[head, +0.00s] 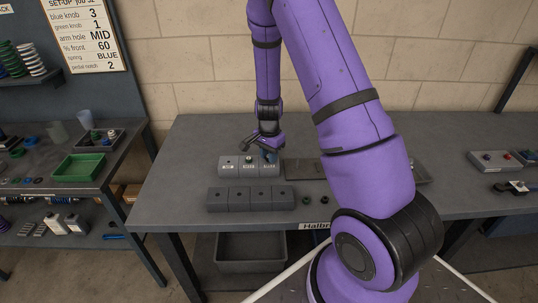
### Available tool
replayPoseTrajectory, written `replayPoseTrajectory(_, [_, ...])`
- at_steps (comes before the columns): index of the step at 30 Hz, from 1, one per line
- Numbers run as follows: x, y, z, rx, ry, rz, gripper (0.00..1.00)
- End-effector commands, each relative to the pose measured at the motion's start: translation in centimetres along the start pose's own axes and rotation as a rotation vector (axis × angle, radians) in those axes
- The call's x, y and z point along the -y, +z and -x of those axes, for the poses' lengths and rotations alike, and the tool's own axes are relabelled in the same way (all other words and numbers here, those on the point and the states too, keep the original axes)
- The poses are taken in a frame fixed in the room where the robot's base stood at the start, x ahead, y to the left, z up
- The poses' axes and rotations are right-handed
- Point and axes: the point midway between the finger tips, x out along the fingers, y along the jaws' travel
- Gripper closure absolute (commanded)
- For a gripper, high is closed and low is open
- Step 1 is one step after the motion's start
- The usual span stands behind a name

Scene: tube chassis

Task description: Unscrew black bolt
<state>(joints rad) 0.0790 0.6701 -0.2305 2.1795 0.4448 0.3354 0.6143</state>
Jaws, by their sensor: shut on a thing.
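A light grey labelled block (236,172) lies on the workbench, left of the middle. A green-topped piece (249,159) stands on its middle part, and a small dark spot (228,162) shows on its left part. My gripper (268,157) points down at the block's right part and is shut on a small dark piece there. The piece is mostly hidden by the fingers, and I cannot tell whether it is the black bolt or whether it still sits in the block.
A dark grey block (250,199) with several holes lies in front. Two small dark rings (306,200) lie beside it. A flat tray (305,169) is to the right, partly behind my arm. A green bin (80,167) stands on the left bench. Bare bench lies further left.

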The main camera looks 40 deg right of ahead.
Motion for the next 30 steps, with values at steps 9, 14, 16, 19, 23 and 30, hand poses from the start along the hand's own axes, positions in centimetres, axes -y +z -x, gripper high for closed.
replayPoseTrajectory(9, [-0.1, 0.0, 0.0, 0.001, 0.002, 0.193, 1.0])
replayPoseTrajectory(14, [-0.1, 0.0, 0.3, 0.0, 0.001, 0.191, 1.0])
replayPoseTrajectory(16, [0.0, 0.0, 0.4, 0.0, 0.001, 0.191, 1.0])
replayPoseTrajectory(19, [0.0, 0.0, 0.7, -0.001, 0.0, 0.19, 1.0])
replayPoseTrajectory(23, [0.0, -0.1, 1.4, -0.001, -0.001, 0.189, 1.0])
replayPoseTrajectory(30, [0.1, 0.0, 2.6, -0.001, -0.001, 0.19, 1.0])
